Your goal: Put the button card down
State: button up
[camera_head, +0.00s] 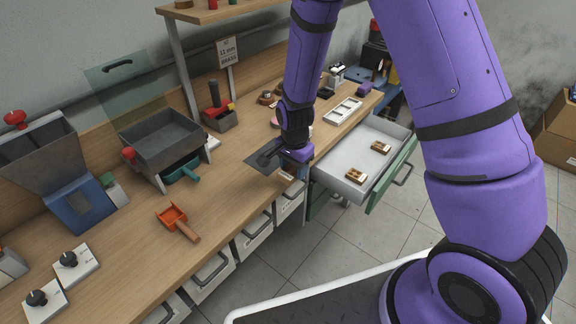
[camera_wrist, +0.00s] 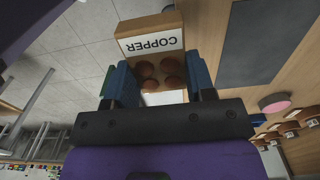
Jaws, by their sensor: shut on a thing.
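The button card (camera_wrist: 152,62) is a light brown card with a white label reading COPPER, upside down in the wrist view, and several round copper-coloured buttons. My gripper (camera_wrist: 158,85) has its two blue fingers on either side of the card and is shut on it. In the head view my gripper (camera_head: 290,165) is over the front edge of the bench, just left of the open drawer, and mostly hides the card. I cannot tell whether the card touches anything below.
A dark mat (camera_head: 259,160) lies on the workbench (camera_head: 135,250) beside my gripper. The green-fronted drawer (camera_head: 333,179) is open and holds two similar cards (camera_head: 380,147). A white slotted tray (camera_head: 343,111) sits behind it. A sign (camera_head: 227,51) reads 11 mm BRASS. An orange scoop (camera_head: 172,215) lies left.

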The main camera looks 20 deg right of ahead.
jog(key=shift+s+d, duration=0.1)
jog(key=shift+s, duration=0.2)
jog(key=w+d+f+n, duration=0.2)
jog(key=w+d+n, duration=0.5)
jog(key=d+n, duration=0.4)
jog(key=shift+w+d, duration=0.35)
jog(key=shift+d, duration=0.1)
